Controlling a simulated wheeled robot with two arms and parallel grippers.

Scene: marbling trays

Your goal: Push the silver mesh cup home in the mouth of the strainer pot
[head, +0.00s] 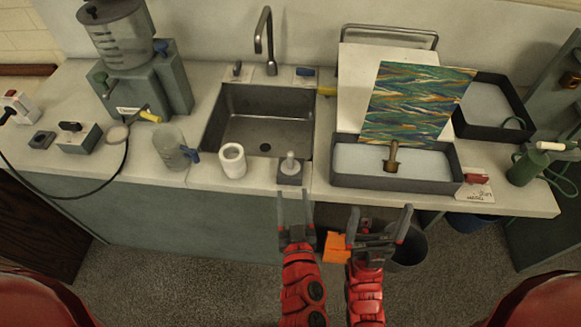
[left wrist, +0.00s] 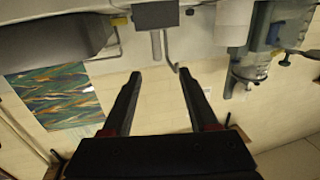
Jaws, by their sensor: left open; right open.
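A white cylindrical pot (head: 233,162) with a round open mouth stands upright on the counter in front of the sink; it looks like the strainer pot. To its right, a small pale grey piece with a knob-like top (head: 290,163) stands upright in a dark square block (head: 290,178). It may be the silver mesh cup, but its mesh is too small to make out. My left gripper (head: 294,197) is open and empty, in front of the counter edge below that block; its spread fingers show in the left wrist view (left wrist: 160,85). My right gripper (head: 379,214) is open and empty, further right.
A clear jug (head: 170,150) stands left of the pot. The sink (head: 264,100) with a tall tap lies behind. A grey tray (head: 350,181) with a brass tool (head: 391,157) and a marbled sheet (head: 412,100) are right. An orange item (head: 336,248) shows below the counter.

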